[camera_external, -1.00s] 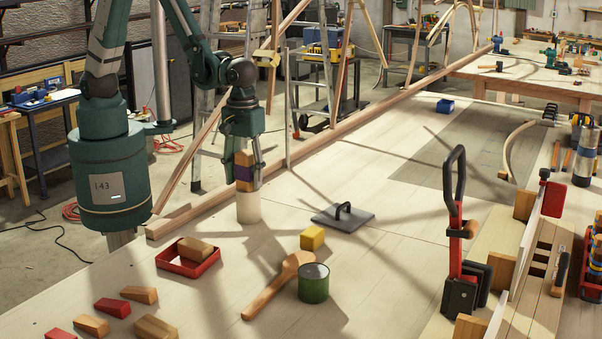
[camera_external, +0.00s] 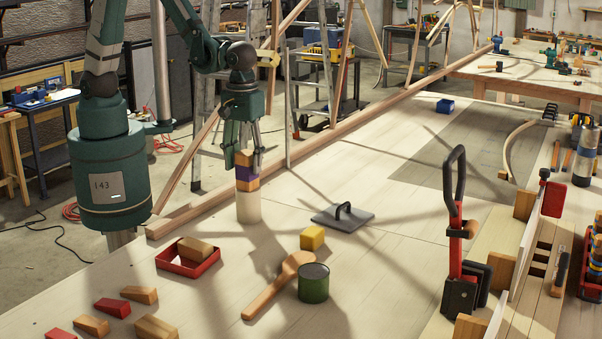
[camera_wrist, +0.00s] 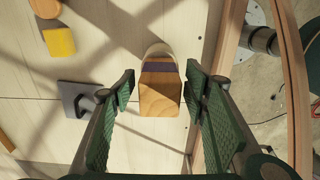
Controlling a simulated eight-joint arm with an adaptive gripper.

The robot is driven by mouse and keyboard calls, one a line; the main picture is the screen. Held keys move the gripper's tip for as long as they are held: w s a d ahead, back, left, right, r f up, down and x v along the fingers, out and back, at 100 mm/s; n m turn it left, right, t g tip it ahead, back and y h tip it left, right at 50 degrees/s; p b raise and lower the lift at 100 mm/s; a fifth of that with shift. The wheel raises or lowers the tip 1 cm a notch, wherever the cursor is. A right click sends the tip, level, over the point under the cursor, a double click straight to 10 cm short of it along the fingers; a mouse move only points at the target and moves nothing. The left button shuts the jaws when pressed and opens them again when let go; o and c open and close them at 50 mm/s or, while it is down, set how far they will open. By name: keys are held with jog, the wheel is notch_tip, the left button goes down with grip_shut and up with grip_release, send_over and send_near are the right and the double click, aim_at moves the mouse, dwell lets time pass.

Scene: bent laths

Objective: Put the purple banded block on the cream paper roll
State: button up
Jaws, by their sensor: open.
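The purple banded block (camera_external: 246,172) is wood-coloured with a purple band and stands upright on top of the cream paper roll (camera_external: 248,208). The roll stands upright on the bench. In the wrist view the block (camera_wrist: 160,97) shows from above, with the rim of the paper roll (camera_wrist: 159,48) just past its far end. My gripper (camera_external: 242,160) is above and around the block's upper part. In the wrist view my gripper (camera_wrist: 158,88) has its fingers spread, with a clear gap on each side of the block.
A yellow block (camera_external: 312,238), a wooden mallet (camera_external: 278,284), a green can (camera_external: 314,284) and a grey float (camera_external: 342,216) lie to the right. A red tray (camera_external: 190,260) holding a wooden block is in front. A long beam (camera_external: 310,150) runs behind the roll.

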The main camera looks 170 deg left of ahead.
jog(key=shift+r, duration=3.9)
jog(key=shift+w+d+r+m, duration=0.3)
jog(key=shift+d, duration=0.2)
jog(key=w+d+r+m+t, duration=0.1)
jog(key=w+d+r+m, duration=0.2)
jog(key=d, duration=0.4)
jog(key=d+r+m+t+y, duration=0.1)
jog(key=d+r+m, duration=0.35)
jog(key=d, duration=0.35)
jog(key=w+d+r+m+t, duration=0.1)
jog(key=w+d+r+m, duration=0.1)
jog(key=d+m, duration=0.35)
jog(key=s+d+r+m+t, duration=0.1)
jog(key=d+m, duration=0.3)
jog(key=d, duration=0.4)
jog(key=s+d+r+m+t, duration=0.1)
jog(key=s+d+r+m, duration=0.1)
jog(key=d+m, duration=0.3)
jog(key=s+d+r+m+t+h, duration=0.1)
jog(key=s+d+m, duration=0.3)
jog(key=d, duration=0.6)
jog(key=shift+d+r+t, duration=0.3)
jog(key=shift+d+t, duration=0.1)
jog(key=shift+t, duration=0.2)
